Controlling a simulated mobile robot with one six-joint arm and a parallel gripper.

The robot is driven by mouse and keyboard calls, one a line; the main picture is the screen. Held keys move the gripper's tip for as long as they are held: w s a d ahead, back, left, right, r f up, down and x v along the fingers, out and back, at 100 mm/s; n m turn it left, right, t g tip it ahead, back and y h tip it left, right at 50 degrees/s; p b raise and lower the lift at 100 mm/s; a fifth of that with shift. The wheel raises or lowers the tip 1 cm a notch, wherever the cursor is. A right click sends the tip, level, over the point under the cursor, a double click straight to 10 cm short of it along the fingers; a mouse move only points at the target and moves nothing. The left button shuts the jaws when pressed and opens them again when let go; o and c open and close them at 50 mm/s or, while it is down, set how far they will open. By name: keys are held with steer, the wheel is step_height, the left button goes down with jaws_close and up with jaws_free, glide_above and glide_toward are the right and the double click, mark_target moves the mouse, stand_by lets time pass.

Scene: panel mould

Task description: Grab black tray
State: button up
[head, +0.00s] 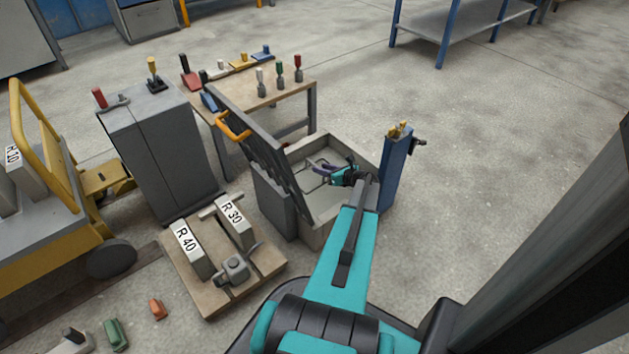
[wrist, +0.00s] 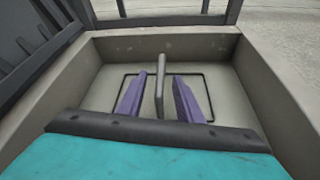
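My gripper (head: 319,168) is inside the open grey box-shaped mould (head: 345,152). In the wrist view, its two purple fingers (wrist: 161,76) are apart, one on each side of a thin grey upright bar (wrist: 160,62). The bar rises from the mould floor, where a dark rectangular outline (wrist: 112,80) surrounds it. No visible gap is closed on the bar. I cannot make out a plainly black tray in either view; the floor inside the outline looks grey.
A dark hinged panel with an orange handle (head: 234,125) stands open at the mould's left. A blue post (head: 395,172) stands close on the right. A wooden board (head: 188,271) holds the R 30 and R 40 blocks. A tool table (head: 262,92) is behind.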

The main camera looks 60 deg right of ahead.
mark_target(315, 165)
steer(key=shift+b+x, duration=1)
steer(key=shift+x, duration=0.3)
steer(key=shift+b+x, duration=0.55)
steer(key=shift+x, duration=0.8)
steer(key=shift+s, duration=0.1)
steer(key=shift+c, duration=0.2)
jaws_close()
steer(key=shift+r, duration=0.1)
